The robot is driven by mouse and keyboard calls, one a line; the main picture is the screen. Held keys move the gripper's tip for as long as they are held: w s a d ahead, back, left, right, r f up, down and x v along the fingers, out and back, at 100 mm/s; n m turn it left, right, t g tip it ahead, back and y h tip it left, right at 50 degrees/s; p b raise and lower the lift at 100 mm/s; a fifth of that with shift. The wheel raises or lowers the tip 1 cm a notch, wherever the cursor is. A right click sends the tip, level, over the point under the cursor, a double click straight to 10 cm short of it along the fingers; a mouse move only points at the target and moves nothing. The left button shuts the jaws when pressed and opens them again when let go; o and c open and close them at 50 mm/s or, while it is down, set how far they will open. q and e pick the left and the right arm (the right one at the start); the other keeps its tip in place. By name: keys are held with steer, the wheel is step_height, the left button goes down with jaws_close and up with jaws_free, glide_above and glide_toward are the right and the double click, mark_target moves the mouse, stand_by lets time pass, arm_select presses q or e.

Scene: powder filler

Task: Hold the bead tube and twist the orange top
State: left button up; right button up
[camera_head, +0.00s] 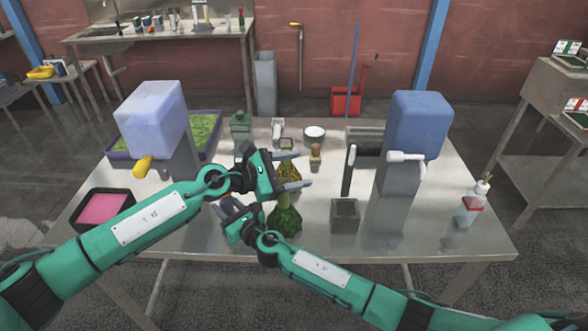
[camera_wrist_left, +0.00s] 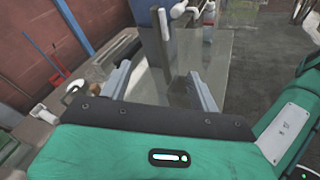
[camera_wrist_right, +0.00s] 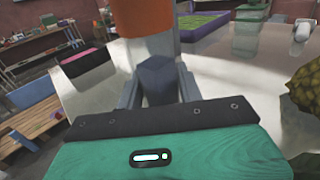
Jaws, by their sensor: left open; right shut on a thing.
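In the right wrist view a bright orange top (camera_wrist_right: 145,17) sits above a pale tube body (camera_wrist_right: 150,47), close in front of my right gripper (camera_wrist_right: 158,88). That gripper is shut on the bead tube, and a grey block shows between its fingers. In the head view my right gripper (camera_head: 228,207) is low over the table's middle left; the tube and orange top are hidden there, apparently behind my left arm. My left gripper (camera_head: 299,170) is open, beyond and right of it, pointing right over the flasks. In the left wrist view its fingers (camera_wrist_left: 158,88) stand apart and empty.
Green flask (camera_head: 284,222) and yellowish flask (camera_head: 288,168) stand close to both grippers. A grey square cup (camera_head: 345,217), blue dispenser (camera_head: 418,125) and spray bottle (camera_head: 468,208) are to the right. A pale dispenser (camera_head: 150,115) and pink tray (camera_head: 103,208) are left.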

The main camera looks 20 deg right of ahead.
steer(key=o, duration=1.2)
steer(key=shift+c, duration=0.2)
